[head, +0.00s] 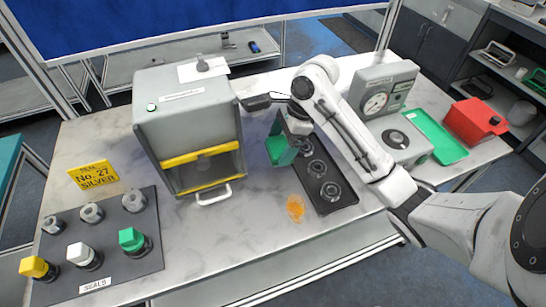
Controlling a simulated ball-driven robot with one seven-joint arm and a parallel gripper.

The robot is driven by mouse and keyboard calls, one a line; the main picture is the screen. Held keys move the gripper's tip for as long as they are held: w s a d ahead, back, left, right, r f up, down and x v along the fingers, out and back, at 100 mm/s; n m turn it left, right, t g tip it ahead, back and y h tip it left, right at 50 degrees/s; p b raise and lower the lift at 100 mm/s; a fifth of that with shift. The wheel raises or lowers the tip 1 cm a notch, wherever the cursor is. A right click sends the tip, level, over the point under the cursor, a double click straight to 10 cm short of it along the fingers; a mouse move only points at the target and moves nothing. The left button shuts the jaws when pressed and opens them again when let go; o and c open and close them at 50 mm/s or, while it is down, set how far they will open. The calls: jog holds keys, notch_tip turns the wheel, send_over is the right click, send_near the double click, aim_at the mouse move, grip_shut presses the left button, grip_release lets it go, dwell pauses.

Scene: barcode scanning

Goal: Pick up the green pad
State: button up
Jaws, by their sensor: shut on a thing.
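The green pad (278,147) is a small green block-like piece in the middle of the table, just right of the grey cabinet. My gripper (287,121) is above it, shut on its upper part. The arm comes in from the right and hides part of the grip. The pad hangs at the left edge of a black tray (335,205); whether it touches the tray or table, I cannot tell.
A grey cabinet (185,115) with a yellow-edged opening stands close left. Seals stand on a dark mat (110,265) at front left. An orange smear (295,208) marks the table. A dial device (385,90), green tray (435,135) and red box (474,120) are right.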

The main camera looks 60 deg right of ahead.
aim_at(285, 141)
jog(key=d+r, duration=0.1)
jog(key=s+d+r, duration=0.1)
jog(key=r, duration=0.1)
jog(key=shift+s+d+r, duration=0.1)
jog(key=shift+d+r, duration=0.15)
jog(key=shift+d, duration=0.15)
jog(key=s+d+r, duration=0.3)
jog(key=d, duration=0.4)
jog(key=shift+s+d+r, duration=0.25)
jog(key=shift+s+d, duration=0.05)
